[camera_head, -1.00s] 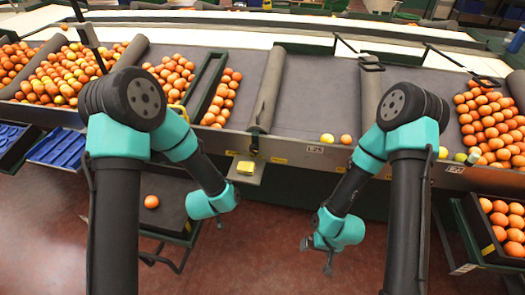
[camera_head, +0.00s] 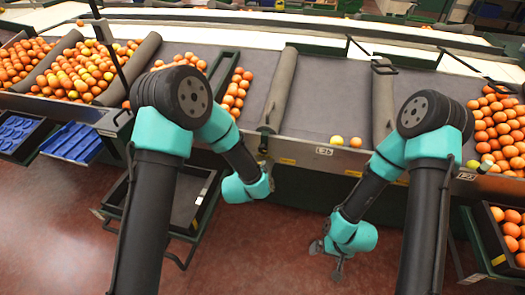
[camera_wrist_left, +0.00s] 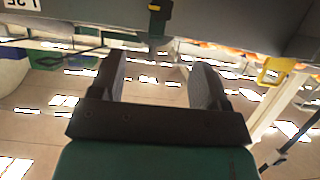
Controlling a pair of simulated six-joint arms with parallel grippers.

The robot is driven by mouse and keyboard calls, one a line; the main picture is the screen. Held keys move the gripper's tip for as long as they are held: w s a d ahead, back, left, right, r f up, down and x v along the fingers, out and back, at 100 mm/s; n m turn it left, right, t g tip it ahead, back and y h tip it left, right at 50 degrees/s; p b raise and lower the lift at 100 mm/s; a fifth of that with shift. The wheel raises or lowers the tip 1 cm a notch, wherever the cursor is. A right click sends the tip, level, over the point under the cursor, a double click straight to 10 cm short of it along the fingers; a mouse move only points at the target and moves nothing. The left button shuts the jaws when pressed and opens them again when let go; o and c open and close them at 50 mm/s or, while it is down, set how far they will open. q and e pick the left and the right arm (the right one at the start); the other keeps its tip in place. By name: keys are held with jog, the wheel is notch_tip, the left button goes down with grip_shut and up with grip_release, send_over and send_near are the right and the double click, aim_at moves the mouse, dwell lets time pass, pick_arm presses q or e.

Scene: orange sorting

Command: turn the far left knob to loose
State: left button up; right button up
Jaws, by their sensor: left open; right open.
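No dial that is clearly the far left knob can be picked out. A dark fitting with a yellow part (camera_wrist_left: 157,14) hangs from the conveyor's edge at the top of the left wrist view, beyond my left gripper (camera_wrist_left: 155,72). My left gripper is open and empty, its two dark fingers apart and not touching the fitting. My right gripper (camera_head: 327,259) is open and empty, low over the red floor.
The conveyor (camera_head: 332,105) has grey roller dividers (camera_head: 281,87) and heaps of oranges (camera_head: 90,72). Blue crates (camera_head: 72,142) and a dark tray (camera_head: 188,205) stand at left; a crate of oranges (camera_head: 490,240) at right. A yellow bracket (camera_wrist_left: 276,70) shows at the wrist view's right. Central floor is clear.

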aim_at(263, 150)
pick_arm(q)
jog(key=x, duration=1.5)
jog(key=shift+s+d, duration=0.1)
jog(key=c, duration=0.9)
